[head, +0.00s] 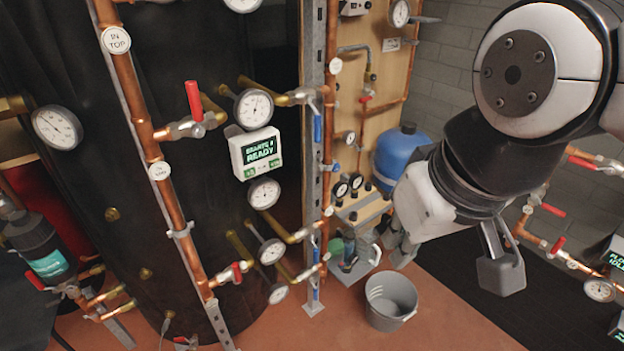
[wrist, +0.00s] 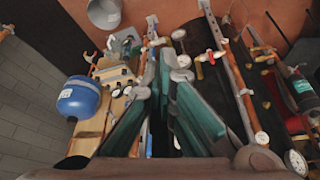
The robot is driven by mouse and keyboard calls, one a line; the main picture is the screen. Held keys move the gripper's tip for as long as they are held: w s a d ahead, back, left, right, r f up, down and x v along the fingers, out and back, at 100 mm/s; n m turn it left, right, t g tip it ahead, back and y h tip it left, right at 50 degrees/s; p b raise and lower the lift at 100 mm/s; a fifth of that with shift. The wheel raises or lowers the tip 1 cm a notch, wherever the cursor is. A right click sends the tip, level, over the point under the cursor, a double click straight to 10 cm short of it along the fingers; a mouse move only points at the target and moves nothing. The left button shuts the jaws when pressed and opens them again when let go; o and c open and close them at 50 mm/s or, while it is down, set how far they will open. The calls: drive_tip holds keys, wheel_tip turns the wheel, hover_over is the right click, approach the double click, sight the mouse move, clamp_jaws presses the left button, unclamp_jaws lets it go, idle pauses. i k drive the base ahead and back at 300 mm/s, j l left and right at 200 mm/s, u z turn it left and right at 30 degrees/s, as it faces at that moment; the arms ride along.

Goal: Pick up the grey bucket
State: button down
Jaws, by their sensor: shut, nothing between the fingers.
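The grey bucket (head: 390,303) stands upright on the reddish floor in the lower middle of the head view, open at the top and seemingly empty. In the wrist view the bucket (wrist: 104,13) is at the top left, cut by the frame edge. My gripper (head: 399,247) is above the bucket in the head view, apart from it. In the wrist view my gripper (wrist: 163,76) shows its green-sided fingers, shut with nothing held. The bucket is away from the fingertips, up and to the left there.
Copper pipes with gauges (head: 255,108) and red-handled valves fill the left, before a dark tank (head: 215,60). A metal post (head: 313,150) stands left of the bucket. A blue vessel (head: 400,150) and wooden panel (head: 385,75) are behind. More pipes (head: 545,245) are at right. Floor right of the bucket is clear.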

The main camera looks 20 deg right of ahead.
sight(392, 298)
drive_tip(key=i+j, duration=0.2)
drive_tip(key=j, duration=0.15)
drive_tip(key=i+j, duration=0.2)
drive_tip(key=j, duration=0.2)
drive_tip(key=i+j, duration=0.2)
drive_tip(key=j, duration=0.15)
drive_tip(key=i+j+z, duration=0.1)
drive_tip(key=j+z, duration=0.15)
drive_tip(key=z, duration=0.15)
drive_tip(key=j+z, duration=0.25)
drive_tip(key=z, duration=0.2)
drive_tip(key=i+j+z, duration=0.1)
drive_tip(key=j+z, duration=0.3)
drive_tip(key=l+z, duration=0.15)
drive_tip(key=z, duration=0.35)
